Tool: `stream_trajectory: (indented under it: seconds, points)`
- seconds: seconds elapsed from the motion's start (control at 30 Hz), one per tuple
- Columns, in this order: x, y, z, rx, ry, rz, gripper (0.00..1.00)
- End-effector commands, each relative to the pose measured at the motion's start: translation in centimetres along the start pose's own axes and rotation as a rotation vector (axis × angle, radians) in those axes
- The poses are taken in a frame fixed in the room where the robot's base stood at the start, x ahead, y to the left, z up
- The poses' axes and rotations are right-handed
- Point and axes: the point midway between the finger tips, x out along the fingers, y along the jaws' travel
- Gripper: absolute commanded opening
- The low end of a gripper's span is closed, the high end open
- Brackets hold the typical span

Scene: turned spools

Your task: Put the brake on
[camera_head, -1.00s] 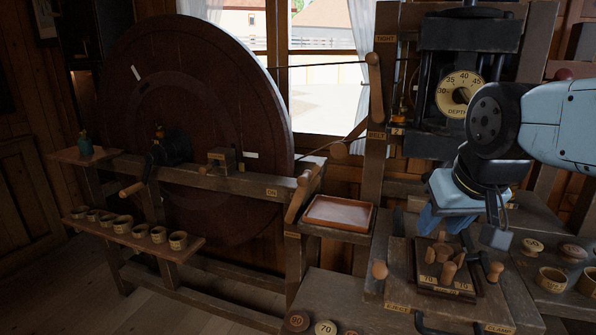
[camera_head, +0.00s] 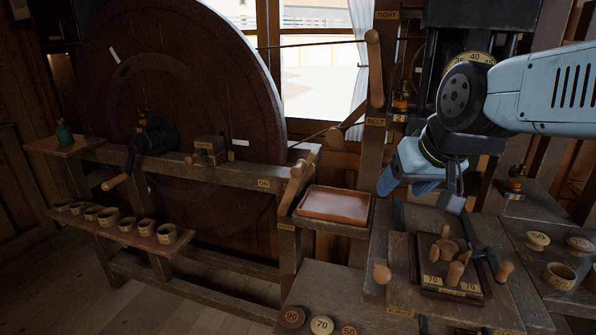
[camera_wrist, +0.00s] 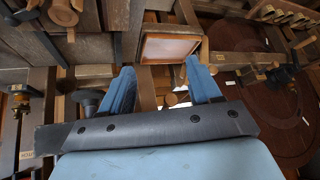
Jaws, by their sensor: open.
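The big dark wheel (camera_head: 190,90) stands upright behind a wooden beam at the left. A brake-like wooden block (camera_head: 207,152) sits on the beam against the wheel's face. A slanted wooden lever (camera_head: 296,182) stands at the beam's right end, beside an "ON" label (camera_head: 263,183). I cannot tell for sure which part is the brake handle. My gripper (camera_head: 406,184) is open and empty, right of the lever and above the bench. In the wrist view, the blue fingers (camera_wrist: 161,90) are spread apart, with the red-brown tray (camera_wrist: 168,48) beyond them.
The tray (camera_head: 335,203) lies between the lever and my gripper. An upright post with a "BELT" label (camera_head: 375,122) and a tall wooden lever (camera_head: 375,68) stands behind. A peg board (camera_head: 450,265) is below my gripper. A shelf of small cups (camera_head: 125,225) is at left.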

Motion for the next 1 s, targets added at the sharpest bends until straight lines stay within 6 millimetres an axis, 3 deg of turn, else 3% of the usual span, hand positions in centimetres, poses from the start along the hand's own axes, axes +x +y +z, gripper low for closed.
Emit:
stream_trajectory:
  seconds: [0.2, 0.5, 0.77, 1.0]
  points:
    - [5.3, -5.5, -6.3, 0.005, 0.154, -0.159, 0.63]
    - [12.3, -11.7, -12.4, 0.081, 0.362, -0.206, 0.63]
    - [18.1, -15.4, -14.2, 0.128, 0.527, -0.084, 0.63]
    - [21.9, -17.6, -13.0, 0.104, 0.686, 0.132, 0.63]
